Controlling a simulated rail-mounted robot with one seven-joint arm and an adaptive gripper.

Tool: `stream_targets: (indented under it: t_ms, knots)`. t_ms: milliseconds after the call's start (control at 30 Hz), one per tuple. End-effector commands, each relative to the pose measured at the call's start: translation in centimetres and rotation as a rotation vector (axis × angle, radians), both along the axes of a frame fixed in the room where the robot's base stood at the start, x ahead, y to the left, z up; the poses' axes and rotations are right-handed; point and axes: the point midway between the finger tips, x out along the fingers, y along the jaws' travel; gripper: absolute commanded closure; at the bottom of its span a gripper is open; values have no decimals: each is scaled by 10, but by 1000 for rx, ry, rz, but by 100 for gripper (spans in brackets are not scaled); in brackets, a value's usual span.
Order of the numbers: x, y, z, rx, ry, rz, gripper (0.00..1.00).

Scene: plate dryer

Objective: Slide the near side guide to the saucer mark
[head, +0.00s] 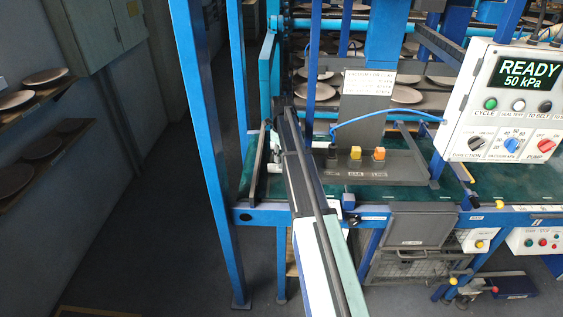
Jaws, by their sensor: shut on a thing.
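My arm reaches up from the bottom centre over the green belt (390,190). My gripper (273,152) shows only in part beside the arm's far end, small and mostly hidden by it. It is shut at a dark upright-running bar (257,172) at the left end of the belt, which looks like the near side guide. The exact contact between fingers and guide is hidden. A slim blue-grey bar (417,152) lies across the belt farther right. I cannot make out a saucer mark.
A white control box (505,105) reading READY, 50 kPa hangs at the right. Blue posts (205,130) stand left of the belt. Plates lie on racks behind and on left wall shelves.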

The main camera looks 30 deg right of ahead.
Motion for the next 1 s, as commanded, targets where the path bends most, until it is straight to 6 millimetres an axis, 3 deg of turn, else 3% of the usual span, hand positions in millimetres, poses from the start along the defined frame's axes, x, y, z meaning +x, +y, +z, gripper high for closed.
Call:
stream_targets:
  t_ms: [200,233,300,700,1000]
  knots:
    - [-1,1,-1,0,-1,0,100]
    - [-2,1,-1,0,-1,0,51]
    - [-2,1,-1,0,0,0,36]
    - [-1,1,4,0,-1,0,36]
    - [-1,1,51,0,-2,0,36]
